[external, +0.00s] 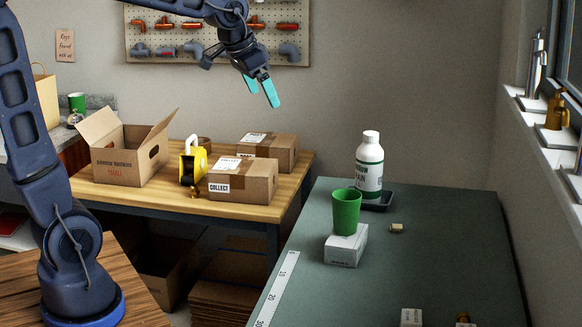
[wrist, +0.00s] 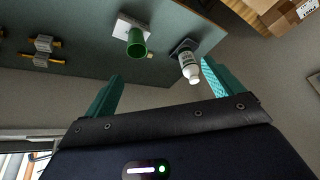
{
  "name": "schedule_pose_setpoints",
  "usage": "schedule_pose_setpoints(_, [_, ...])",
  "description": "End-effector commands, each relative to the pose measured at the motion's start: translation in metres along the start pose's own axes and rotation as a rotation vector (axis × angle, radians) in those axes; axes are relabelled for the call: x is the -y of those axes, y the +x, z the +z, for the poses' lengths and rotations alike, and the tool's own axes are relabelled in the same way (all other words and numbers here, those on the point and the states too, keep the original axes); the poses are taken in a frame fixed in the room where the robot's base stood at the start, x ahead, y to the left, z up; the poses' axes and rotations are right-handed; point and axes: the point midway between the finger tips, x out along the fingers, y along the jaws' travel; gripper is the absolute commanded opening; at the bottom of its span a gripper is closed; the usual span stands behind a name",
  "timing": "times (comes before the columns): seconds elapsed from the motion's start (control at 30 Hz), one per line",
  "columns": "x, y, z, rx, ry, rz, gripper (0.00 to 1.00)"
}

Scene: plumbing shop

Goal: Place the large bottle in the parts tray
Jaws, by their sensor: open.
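The large bottle (external: 369,165) is white with a green label and a white cap. It stands upright toward the far end of the grey-green bench and appears to be in the small dark parts tray (external: 380,203), whose rim shows at its front and right. The wrist view also shows the bottle (wrist: 188,66) and the dark tray (wrist: 184,44) around its base. My gripper (external: 262,90) is open and empty, high in the air to the left of the bottle and apart from it. Its two teal fingers show in the wrist view (wrist: 161,69).
A green cup (external: 345,212) stands on a white box (external: 346,245) just left of the tray. A small beige block (external: 397,228) lies in front of the tray. Cardboard boxes (external: 243,180) and a yellow tape dispenser (external: 193,163) stand on the wooden table. The bench's right middle is clear.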

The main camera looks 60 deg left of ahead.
Motion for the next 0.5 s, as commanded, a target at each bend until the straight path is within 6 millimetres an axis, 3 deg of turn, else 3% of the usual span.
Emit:
schedule_pose_setpoints(0.2, [-0.013, -0.032, 0.072, 0.006, -0.027, -0.004, 0.92])
schedule_pose_setpoints(0.5, [-0.026, -0.052, 0.172, 0.019, -0.07, 0.008, 0.92])
